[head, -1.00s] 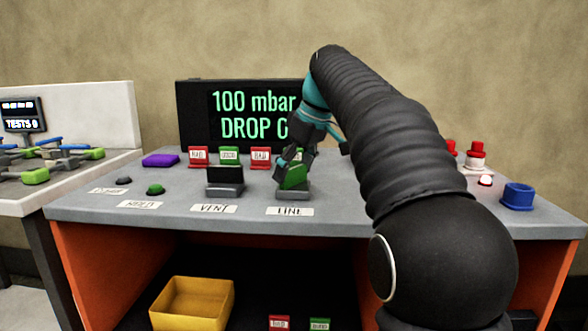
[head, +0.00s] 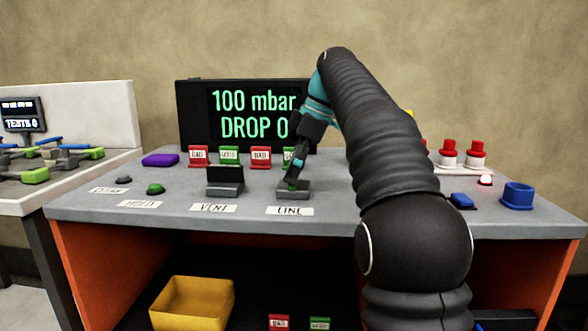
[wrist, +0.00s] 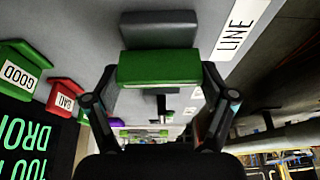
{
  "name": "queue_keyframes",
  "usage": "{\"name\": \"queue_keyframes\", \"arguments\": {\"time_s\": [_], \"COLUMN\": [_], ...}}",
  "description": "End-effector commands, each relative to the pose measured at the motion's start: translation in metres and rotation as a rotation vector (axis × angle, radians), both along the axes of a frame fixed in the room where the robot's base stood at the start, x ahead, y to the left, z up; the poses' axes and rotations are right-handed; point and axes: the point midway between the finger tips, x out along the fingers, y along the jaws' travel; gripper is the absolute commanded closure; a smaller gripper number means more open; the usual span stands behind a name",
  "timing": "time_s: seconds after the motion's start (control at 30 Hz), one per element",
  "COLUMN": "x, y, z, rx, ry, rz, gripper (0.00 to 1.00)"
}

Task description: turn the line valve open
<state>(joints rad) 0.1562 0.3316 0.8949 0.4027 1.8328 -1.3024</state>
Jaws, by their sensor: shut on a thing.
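The line valve has a grey base (head: 294,194) behind the LINE label (head: 290,211) on the bench. Its green handle (wrist: 160,68) fills the middle of the wrist view, in front of its grey base. In the head view only a narrow part of the handle (head: 291,184) shows, seen nearly edge-on. My gripper (head: 293,172) is shut on the handle from above, with one finger at each end of it in the wrist view (wrist: 160,95). My fingers hide part of the handle in the head view.
The vent valve (head: 225,189) with a dark handle stands just left. Red and green tags (head: 229,156) stand behind, before a display (head: 195,115) reading 100 mbar. A yellow bin (head: 193,303) sits below.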

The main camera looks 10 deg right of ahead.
Motion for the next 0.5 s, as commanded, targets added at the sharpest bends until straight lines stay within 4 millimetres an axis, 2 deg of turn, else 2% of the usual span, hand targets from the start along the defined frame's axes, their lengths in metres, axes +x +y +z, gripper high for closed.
{"name": "queue_keyframes", "arguments": {"time_s": [0.37, 0.4, 0.47, 0.5], "x": [0.0002, 0.0002, 0.0001, 0.0002], "y": [0.0005, 0.0005, 0.0004, 0.0003], "z": [-0.0002, -0.0002, -0.0003, -0.0002], "rx": [0.001, 0.001, 0.000, 0.000], "ry": [-0.001, -0.001, 0.000, 0.000], "rz": [0.006, 0.006, 0.005, 0.005], "gripper": [0.52, 0.12, 0.00, 0.00]}}
